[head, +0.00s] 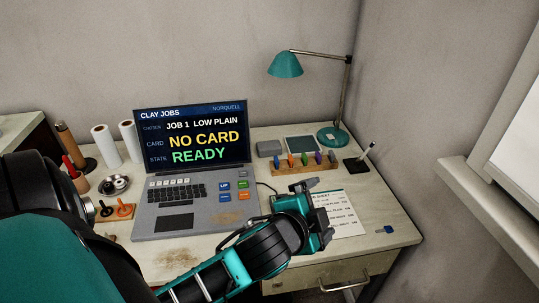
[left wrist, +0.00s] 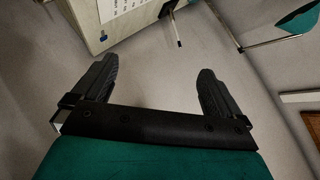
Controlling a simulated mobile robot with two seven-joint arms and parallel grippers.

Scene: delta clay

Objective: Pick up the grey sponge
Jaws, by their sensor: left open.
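The grey sponge (head: 269,148) appears to be the small grey block lying flat at the back of the desk, left of a dark teal square pad. My left gripper (head: 325,212) is open and empty over the desk's front right part, above a printed sheet. It is nearer the front than the sponge and to its right. In the left wrist view the two dark fingers (left wrist: 157,75) stand wide apart with only floor between them, and the sponge does not show there. My right gripper is not in view.
A wooden rack (head: 304,166) with several coloured pieces stands in front of the teal pad (head: 302,145). A teal lamp (head: 333,136) is at the back right. A laptop-like console (head: 195,190) fills the desk's middle. A small blue item (head: 385,230) lies near the right edge.

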